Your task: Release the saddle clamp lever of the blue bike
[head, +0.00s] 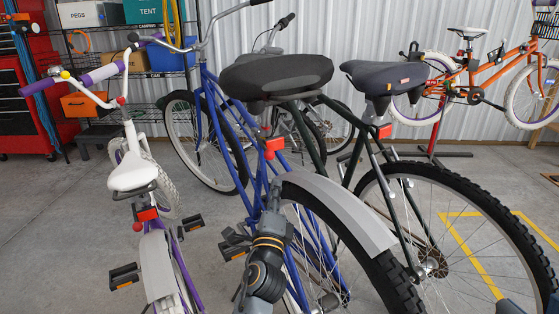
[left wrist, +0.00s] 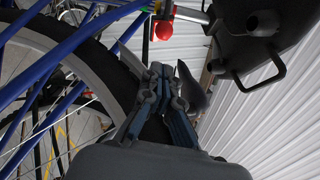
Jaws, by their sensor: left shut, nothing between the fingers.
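The blue bike (head: 204,110) stands in the middle of the head view, with a wide black saddle (head: 277,74). In the left wrist view the saddle's dark underside (left wrist: 262,45) is at the upper right. A red part (head: 273,147) shows below the saddle; red parts also show near the seat post in the left wrist view (left wrist: 165,29). I cannot tell which part is the clamp lever. My left gripper (head: 273,198) is shut and empty behind the saddle, below the red part; its fingers fill the middle of the wrist view (left wrist: 164,85). My right gripper (head: 532,305) barely shows, fingertips apart.
A white and purple child's bike (head: 133,172) stands close on the left. A dark green bike with a black saddle (head: 383,77) stands close on the right. The blue bike's rear fender (head: 340,205) is beside my left gripper. An orange bike (head: 490,70) is farther back.

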